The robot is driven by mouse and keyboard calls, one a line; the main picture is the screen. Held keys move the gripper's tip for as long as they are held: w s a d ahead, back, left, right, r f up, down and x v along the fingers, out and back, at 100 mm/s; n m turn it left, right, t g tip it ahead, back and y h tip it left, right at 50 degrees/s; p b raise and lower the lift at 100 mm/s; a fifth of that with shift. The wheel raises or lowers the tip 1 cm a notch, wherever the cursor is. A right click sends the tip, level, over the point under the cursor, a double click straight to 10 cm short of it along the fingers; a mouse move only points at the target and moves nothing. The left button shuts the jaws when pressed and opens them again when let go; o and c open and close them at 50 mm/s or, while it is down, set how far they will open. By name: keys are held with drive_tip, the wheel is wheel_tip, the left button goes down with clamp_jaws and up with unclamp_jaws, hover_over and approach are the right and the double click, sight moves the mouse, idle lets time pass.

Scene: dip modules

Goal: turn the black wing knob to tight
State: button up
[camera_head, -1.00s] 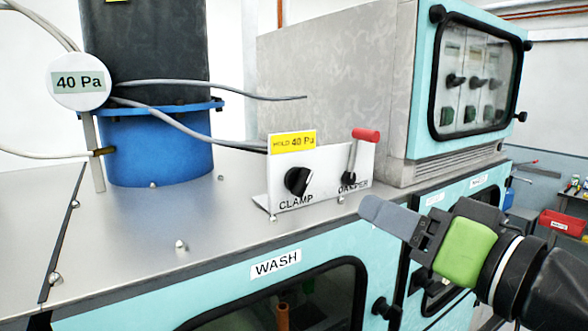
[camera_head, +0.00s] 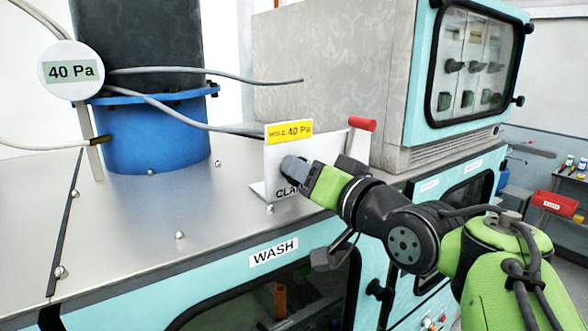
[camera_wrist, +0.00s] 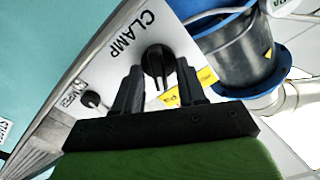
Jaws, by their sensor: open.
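The black wing knob (camera_wrist: 158,64) sits on a white upright panel (camera_head: 272,178) above the label CLAMP. In the wrist view it lies just ahead of my gripper (camera_wrist: 160,85), about midway between the two open fingers, with its white pointer mark showing. I cannot tell whether the fingertips touch it. In the head view my gripper (camera_head: 290,167) is in front of the panel and hides the knob and part of the label.
A blue flanged cylinder (camera_head: 150,135) and a grey cabinet (camera_head: 320,75) stand nearby. The metal top (camera_head: 130,220) is mostly clear.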

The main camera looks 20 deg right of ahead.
drive_tip(key=shift+c, duration=0.4)
clamp_jaws()
